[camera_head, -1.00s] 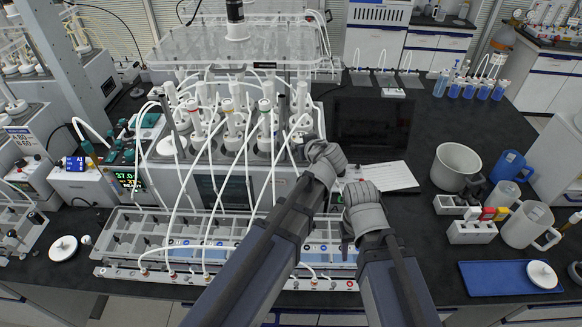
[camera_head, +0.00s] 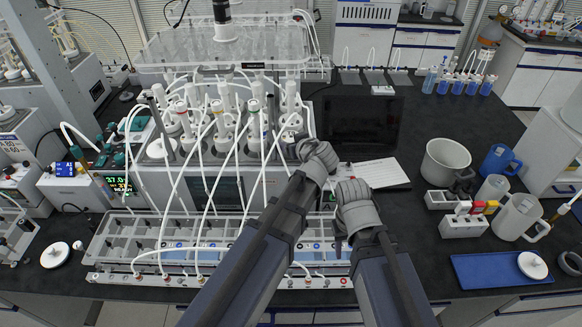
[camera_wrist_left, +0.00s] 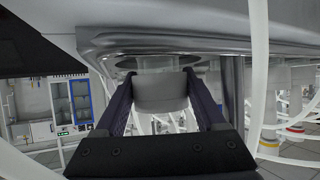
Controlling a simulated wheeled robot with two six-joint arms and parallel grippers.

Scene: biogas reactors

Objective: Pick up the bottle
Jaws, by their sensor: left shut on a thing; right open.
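In the left wrist view, my left gripper (camera_wrist_left: 161,82) has its two dark fingers shut on a pale grey cylindrical part (camera_wrist_left: 161,97), apparently the bottle's. It sits just below a round opening in a metal-edged plate. Several white-capped bottles (camera_head: 253,125) with hoses stand in that rack; I cannot tell which one is held. My right gripper (camera_head: 339,243) is open beside the front tray's right end, mostly hidden by its wrist.
White hoses loop down to the long front tray (camera_head: 105,240). A dark screen (camera_head: 362,127) and white paper (camera_head: 373,173) lie right of the rack. A grey pot (camera_head: 447,160), mugs (camera_head: 514,218) and a blue tray (camera_head: 478,271) stand further right.

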